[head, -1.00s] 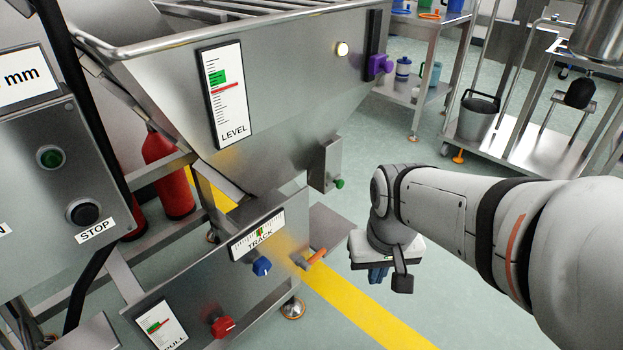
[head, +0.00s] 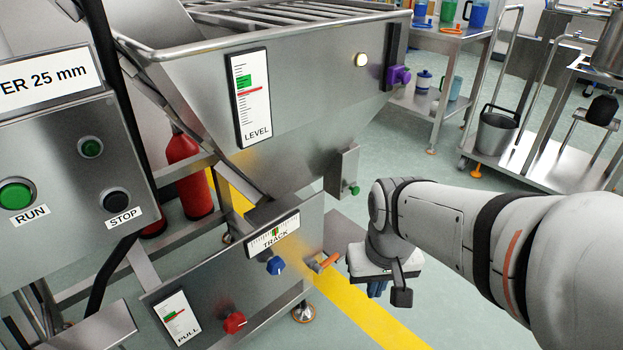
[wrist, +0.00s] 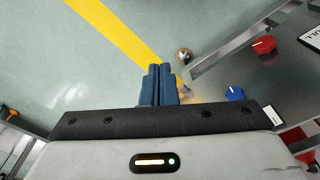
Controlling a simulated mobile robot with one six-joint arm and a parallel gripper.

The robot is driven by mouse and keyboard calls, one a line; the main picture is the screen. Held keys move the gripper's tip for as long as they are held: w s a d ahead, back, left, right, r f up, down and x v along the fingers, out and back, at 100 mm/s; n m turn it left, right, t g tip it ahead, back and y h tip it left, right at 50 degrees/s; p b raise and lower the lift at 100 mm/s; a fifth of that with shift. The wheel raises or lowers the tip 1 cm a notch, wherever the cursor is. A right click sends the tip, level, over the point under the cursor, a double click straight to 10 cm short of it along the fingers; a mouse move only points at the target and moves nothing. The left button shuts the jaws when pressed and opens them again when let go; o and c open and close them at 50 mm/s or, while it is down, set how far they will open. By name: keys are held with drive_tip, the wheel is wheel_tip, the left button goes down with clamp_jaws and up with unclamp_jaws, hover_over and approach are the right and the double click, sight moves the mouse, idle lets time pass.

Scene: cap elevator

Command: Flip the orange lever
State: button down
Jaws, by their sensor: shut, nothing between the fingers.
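The orange lever (head: 328,262) sticks out from the right edge of the steel lower panel (head: 225,285), right of the blue knob. My gripper (head: 377,289) hangs just right of the lever in the head view, with a small gap in the picture. Its blue fingers point down and are partly hidden by my wrist. In the wrist view my fingers (wrist: 158,68) are together with nothing between them. A small piece of what seems to be the lever shows beside their right side, mostly hidden.
The blue knob (head: 275,265) and red knob (head: 234,322) sit on the same panel. A steel hopper (head: 300,100) with a purple knob (head: 398,76) stands above. A machine foot (wrist: 183,55) is near my fingers. The floor with the yellow stripe (head: 370,318) is clear.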

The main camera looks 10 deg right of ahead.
drive_tip(key=shift+a, duration=0.1)
drive_tip(key=w+a+f+m+y+p, duration=0.1)
drive_tip(key=w+a+f+m+y, duration=0.2)
drive_tip(key=w+f+m+y, duration=0.35)
drive_tip(key=w+a+f+m+y+p, duration=0.1)
drive_tip(key=w+a+f+m+y, duration=0.2)
drive_tip(key=w+f+m+y, duration=0.4)
drive_tip(key=w+d+f+m+t+h, duration=0.2)
drive_tip(key=w+d+f+m+t, duration=0.1)
drive_tip(key=d+f+m+t, duration=0.2)
drive_tip(key=w+d+f+m+t+h+p, duration=0.1)
drive_tip(key=w+d+f+m+t+h, duration=0.2)
drive_tip(key=f+m, duration=0.7)
drive_tip(key=w+d+f+t, duration=0.1)
drive_tip(key=d+f+t, duration=0.1)
drive_tip(key=d+f, duration=0.1)
drive_tip(key=shift+d+f, duration=0.15)
drive_tip(key=shift+f, duration=0.4)
drive_tip(key=shift+w, duration=0.1)
